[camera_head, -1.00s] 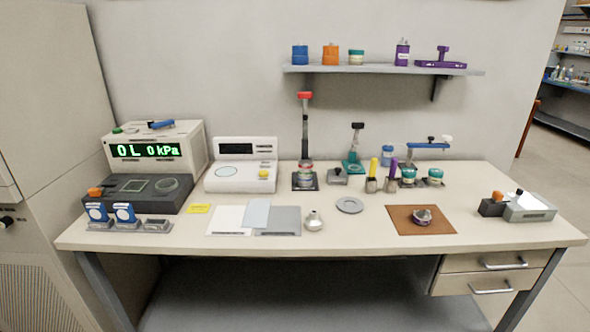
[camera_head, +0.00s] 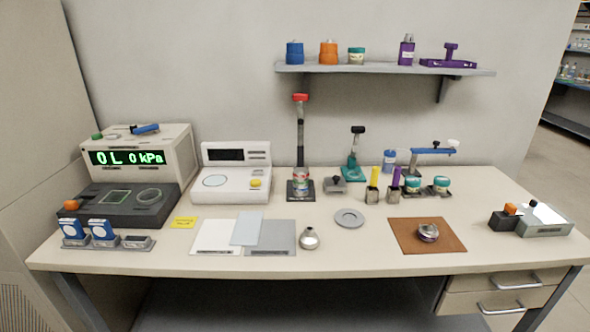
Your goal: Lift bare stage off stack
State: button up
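A short round stack (camera_head: 301,181) with reddish, pale and green bands stands on a dark square base (camera_head: 300,197) near the middle of the bench. A dark post with a red top (camera_head: 300,98) rises directly behind or out of it; I cannot tell which. The layers are too small to tell a bare stage apart. Another small round silver and purple piece (camera_head: 428,231) sits on a brown mat (camera_head: 405,240) at the right. My gripper is not in view.
A white instrument (camera_head: 236,180) and a grey display unit (camera_head: 140,160) stand left of the stack. A small grey block (camera_head: 334,185), a teal stand (camera_head: 352,172) and yellow and purple handled tools are to its right. A grey ring dish (camera_head: 349,218) and silver flask (camera_head: 309,238) lie in front.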

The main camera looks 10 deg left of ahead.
aim_at(300, 172)
jog(key=i, duration=1.1)
jog(key=z, duration=0.1)
